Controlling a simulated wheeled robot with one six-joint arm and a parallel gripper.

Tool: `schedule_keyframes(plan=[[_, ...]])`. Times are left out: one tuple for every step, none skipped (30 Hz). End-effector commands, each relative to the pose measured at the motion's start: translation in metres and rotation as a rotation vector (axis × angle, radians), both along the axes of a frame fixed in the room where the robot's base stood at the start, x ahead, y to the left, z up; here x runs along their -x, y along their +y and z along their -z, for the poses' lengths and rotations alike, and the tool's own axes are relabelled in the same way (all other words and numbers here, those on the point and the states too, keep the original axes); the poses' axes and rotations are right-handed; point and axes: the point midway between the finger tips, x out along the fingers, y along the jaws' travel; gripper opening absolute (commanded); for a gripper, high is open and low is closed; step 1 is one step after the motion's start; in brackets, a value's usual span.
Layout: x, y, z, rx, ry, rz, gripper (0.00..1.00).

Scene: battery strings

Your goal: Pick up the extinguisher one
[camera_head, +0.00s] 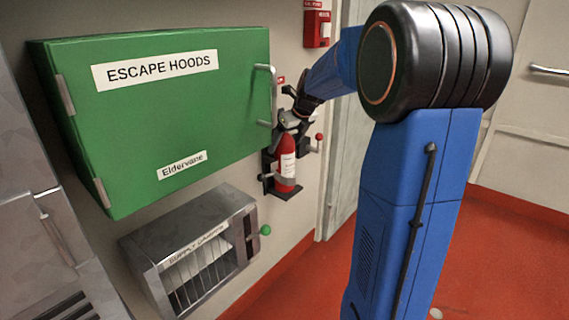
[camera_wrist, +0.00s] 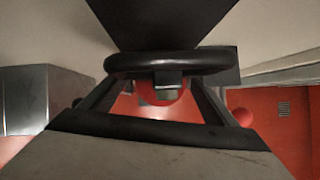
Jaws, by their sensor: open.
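The extinguisher (camera_head: 286,168) is a small red cylinder with a white label. It stands upright in a black wall bracket (camera_head: 268,186) right of the green cabinet. My gripper (camera_head: 292,120) is at its top, around or just above the valve end; the head view is too cluttered there to tell whether they touch. In the wrist view, part of the red extinguisher (camera_wrist: 160,96) shows just below a black bar across the middle. Most of its body is hidden there. My gripper is open.
The green ESCAPE HOODS cabinet (camera_head: 140,130) with a grey handle (camera_head: 267,95) is close on the left. A grey supply box (camera_head: 195,255) is below it. A red alarm box (camera_head: 317,28) is above. A red-knobbed lever (camera_head: 319,137) is beside the bracket. Red floor lies open at right.

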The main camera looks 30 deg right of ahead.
Motion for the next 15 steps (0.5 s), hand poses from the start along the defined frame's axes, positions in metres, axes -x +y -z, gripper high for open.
schedule_keyframes(plan=[[-0.0040,0.0005,0.0074,-0.001,0.002,0.000,0.82],[-0.0057,0.0006,0.0102,-0.001,0.001,0.000,0.82],[-0.0075,0.0008,0.0131,-0.001,0.001,0.000,0.82],[-0.0084,0.0010,0.0146,0.000,0.000,0.000,0.82],[-0.0092,0.0010,0.0156,0.000,0.000,0.000,0.82],[-0.0097,0.0009,0.0162,0.001,-0.001,0.000,0.82],[-0.0099,0.0009,0.0163,0.001,-0.001,0.000,0.82],[-0.0099,0.0009,0.0162,0.001,-0.001,0.000,0.82],[-0.0098,0.0009,0.0161,0.001,-0.001,0.000,0.82],[-0.0098,0.0009,0.0161,0.001,-0.001,0.000,0.82],[-0.0098,0.0009,0.0161,0.001,-0.001,0.000,0.82],[-0.0097,0.0009,0.0161,0.001,-0.001,0.000,0.74],[-0.0097,0.0009,0.0161,0.001,-0.001,0.000,0.67],[-0.0097,0.0009,0.0161,0.001,-0.001,0.000,0.60],[-0.0096,0.0009,0.0160,0.000,-0.001,0.001,0.51]])
